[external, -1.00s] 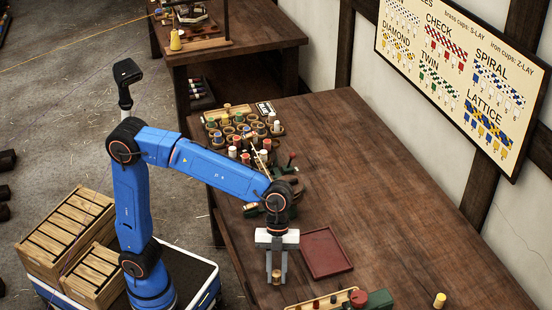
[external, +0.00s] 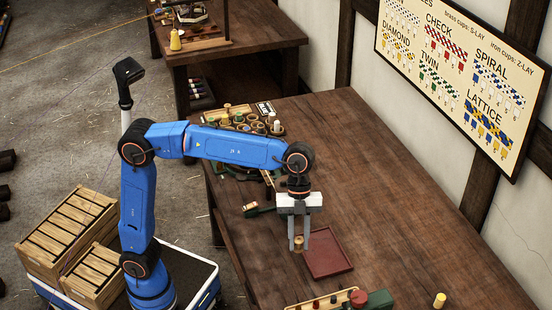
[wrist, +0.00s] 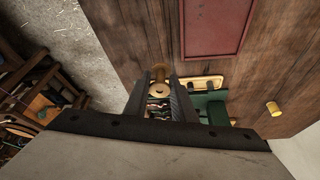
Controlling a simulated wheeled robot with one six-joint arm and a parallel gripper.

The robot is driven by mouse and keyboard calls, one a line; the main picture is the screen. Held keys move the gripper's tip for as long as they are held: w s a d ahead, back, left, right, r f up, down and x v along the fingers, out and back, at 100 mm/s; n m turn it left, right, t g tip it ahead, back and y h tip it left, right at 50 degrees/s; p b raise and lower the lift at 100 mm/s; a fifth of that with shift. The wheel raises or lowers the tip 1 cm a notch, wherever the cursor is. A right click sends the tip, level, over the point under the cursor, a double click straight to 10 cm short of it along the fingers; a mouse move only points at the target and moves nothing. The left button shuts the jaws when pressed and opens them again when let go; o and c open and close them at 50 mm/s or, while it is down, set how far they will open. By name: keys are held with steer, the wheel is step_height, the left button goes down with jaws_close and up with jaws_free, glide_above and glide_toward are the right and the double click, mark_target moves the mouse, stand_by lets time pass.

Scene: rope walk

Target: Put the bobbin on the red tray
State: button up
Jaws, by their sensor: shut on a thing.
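My gripper (external: 299,242) is shut on the wooden bobbin (external: 298,244) and holds it upright above the table, just left of the red tray. In the wrist view the bobbin (wrist: 160,92) shows between the two fingers, its round end toward the camera. The tray (wrist: 213,30) also shows at the top of the wrist view.
A wooden rack with small pegs (external: 325,301) and a green device with a red knob (external: 378,299) sit at the front. A yellow bobbin (external: 440,300) stands at the right front. A cluster of cups and bobbins (external: 245,122) is at the back left. The table's right side is clear.

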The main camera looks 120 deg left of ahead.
steer(key=n, duration=0.1)
glide_above(324, 255)
steer(key=s, duration=0.1)
steer(key=f, duration=0.2)
steer(key=a+f, duration=0.1)
steer(key=f, duration=0.1)
steer(key=shift+a+f, duration=0.1)
steer(key=shift+f, duration=2.6)
steer(key=shift+f, duration=0.15)
steer(key=o, duration=1)
